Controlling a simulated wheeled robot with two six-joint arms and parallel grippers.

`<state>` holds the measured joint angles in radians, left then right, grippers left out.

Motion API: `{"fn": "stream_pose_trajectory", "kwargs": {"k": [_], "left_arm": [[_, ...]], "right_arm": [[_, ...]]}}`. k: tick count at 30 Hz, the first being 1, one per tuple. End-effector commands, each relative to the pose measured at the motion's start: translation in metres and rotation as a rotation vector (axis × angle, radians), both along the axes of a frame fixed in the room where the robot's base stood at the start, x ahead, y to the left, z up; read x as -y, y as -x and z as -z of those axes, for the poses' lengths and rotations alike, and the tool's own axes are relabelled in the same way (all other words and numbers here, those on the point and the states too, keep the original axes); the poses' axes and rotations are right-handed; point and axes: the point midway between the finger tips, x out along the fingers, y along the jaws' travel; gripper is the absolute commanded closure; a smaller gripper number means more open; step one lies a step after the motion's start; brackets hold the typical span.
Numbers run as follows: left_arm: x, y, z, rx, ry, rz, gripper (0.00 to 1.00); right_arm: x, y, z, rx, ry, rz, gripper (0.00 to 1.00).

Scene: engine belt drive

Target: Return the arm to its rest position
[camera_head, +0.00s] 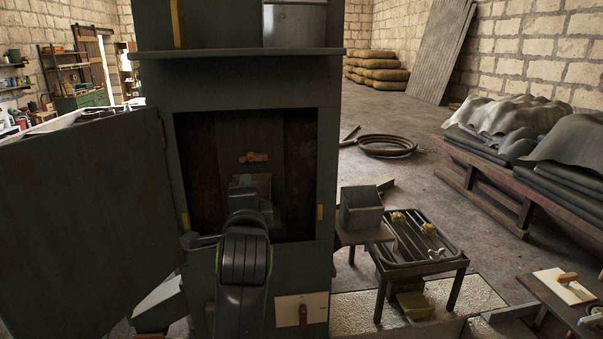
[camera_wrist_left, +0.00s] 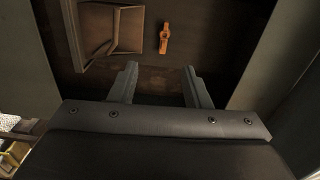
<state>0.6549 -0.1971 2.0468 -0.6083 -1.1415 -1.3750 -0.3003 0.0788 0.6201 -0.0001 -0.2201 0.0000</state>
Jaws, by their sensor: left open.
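My left arm (camera_head: 243,262) rises from the bottom of the head view and reaches towards the opening of a tall dark grey cabinet (camera_head: 240,82). My left gripper (camera_wrist_left: 160,86) shows in the left wrist view with its two fingers apart and nothing between them. It is in front of the dark interior. An orange-brown handle-like piece (camera_wrist_left: 164,38) lies beyond the fingertips, apart from them; it also shows inside the opening in the head view (camera_head: 254,157). In the head view my arm hides the gripper's fingers. My right gripper is in neither view.
The cabinet door (camera_head: 85,220) stands open to the left. A brown open-fronted box (camera_wrist_left: 122,30) is inside, left of the handle. Right of the cabinet stand a grey bin (camera_head: 361,212) and a tray table (camera_head: 440,266). Floor (camera_head: 400,185) shows behind them.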

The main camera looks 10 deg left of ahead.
Motion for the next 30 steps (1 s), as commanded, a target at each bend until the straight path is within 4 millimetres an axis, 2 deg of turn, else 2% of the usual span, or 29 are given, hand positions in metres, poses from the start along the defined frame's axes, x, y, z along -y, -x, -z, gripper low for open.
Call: {"fn": "stream_pose_trajectory", "kwargs": {"k": [2, 5, 8, 12, 14, 18, 24, 30], "left_arm": [[-0.01, 0.004, 0.024, -0.032, 0.046, -0.008, 0.57], [-0.026, 0.016, 0.069, -0.092, 0.16, -0.025, 0.57], [-0.047, 0.039, 0.125, -0.167, 0.309, -0.059, 0.57], [-0.071, 0.082, 0.196, -0.268, 0.516, -0.129, 0.57], [-0.079, 0.104, 0.224, -0.31, 0.603, -0.168, 0.57], [-0.097, 0.162, 0.281, -0.402, 0.794, -0.278, 0.57], [-0.112, 0.256, 0.341, -0.52, 1.035, -0.479, 0.57], [-0.117, 0.334, 0.37, -0.598, 1.2, -0.669, 0.57]], "right_arm": [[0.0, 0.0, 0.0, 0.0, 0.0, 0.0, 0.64], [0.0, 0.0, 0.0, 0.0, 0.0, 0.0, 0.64], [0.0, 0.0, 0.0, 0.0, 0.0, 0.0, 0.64], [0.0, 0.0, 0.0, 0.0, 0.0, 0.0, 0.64], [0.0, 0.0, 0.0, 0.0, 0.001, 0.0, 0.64], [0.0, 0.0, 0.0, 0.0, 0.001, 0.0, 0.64], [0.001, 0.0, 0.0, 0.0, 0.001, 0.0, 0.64], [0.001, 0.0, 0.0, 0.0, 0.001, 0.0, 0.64]]}}
